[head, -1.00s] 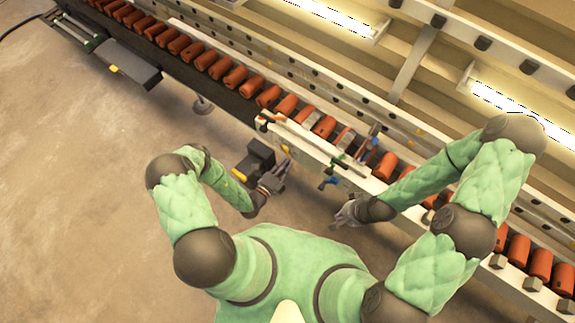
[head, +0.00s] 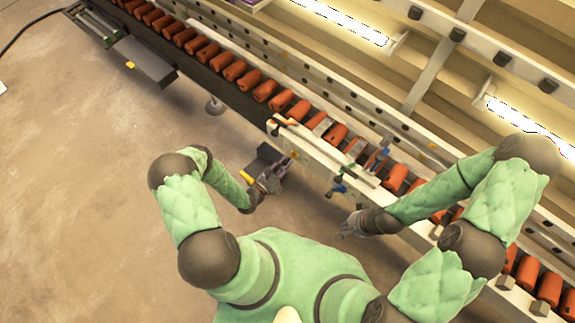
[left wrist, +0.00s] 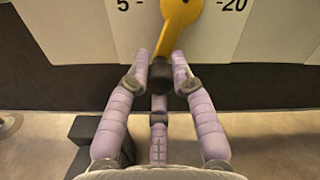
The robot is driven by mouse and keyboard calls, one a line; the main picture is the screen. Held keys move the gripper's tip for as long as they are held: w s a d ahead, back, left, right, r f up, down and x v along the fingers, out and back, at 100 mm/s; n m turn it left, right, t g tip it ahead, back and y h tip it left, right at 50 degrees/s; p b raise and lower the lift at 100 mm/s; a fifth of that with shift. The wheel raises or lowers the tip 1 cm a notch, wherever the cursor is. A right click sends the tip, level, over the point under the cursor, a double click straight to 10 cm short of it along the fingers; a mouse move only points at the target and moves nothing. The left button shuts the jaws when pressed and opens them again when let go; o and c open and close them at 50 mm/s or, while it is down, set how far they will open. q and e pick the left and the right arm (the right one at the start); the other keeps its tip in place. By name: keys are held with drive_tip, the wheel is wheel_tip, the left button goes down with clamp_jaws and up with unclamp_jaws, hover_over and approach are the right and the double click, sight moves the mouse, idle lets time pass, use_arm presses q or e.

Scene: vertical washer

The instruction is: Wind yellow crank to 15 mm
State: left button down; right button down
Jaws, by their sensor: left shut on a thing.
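The yellow crank (left wrist: 176,22) shows at the top of the left wrist view, its arm pointing down and slightly left to a dark knob (left wrist: 161,76). My left gripper (left wrist: 161,72) is shut on that knob, with a finger on either side. Marks reading 5 and 20 flank the crank on the pale panel (left wrist: 225,25); no pointer reading is legible. In the head view my left gripper (head: 272,177) is at the machine's front, where the crank is tiny. My right gripper (head: 352,226) hangs in front of the machine to the right; its finger opening is too small to judge.
The long washer with orange rollers (head: 235,70) runs diagonally across the head view. A blue handle (head: 338,188) sticks out of its front between my grippers. A dark box (head: 265,160) is beside my left gripper. Open floor (head: 80,200) lies to the left.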

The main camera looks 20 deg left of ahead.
use_arm(q)
drive_tip(key=shift+w+a+r+m, duration=0.15)
drive_tip(key=shift+a+m, duration=0.1)
drive_tip(key=shift+m, duration=0.3)
drive_tip(key=shift+w+a+r+m, duration=0.1)
drive_tip(key=shift+a+r+m, duration=0.1)
drive_tip(key=shift+m, duration=0.35)
drive_tip(key=c, duration=1.1)
unclamp_jaws()
drive_tip(key=shift+o, duration=0.2)
drive_tip(key=shift+f, duration=0.1)
drive_tip(key=shift+s, duration=0.15)
drive_tip(key=v, duration=1.1)
drive_tip(key=shift+s+a, duration=0.15)
drive_tip(key=shift+s, duration=0.25)
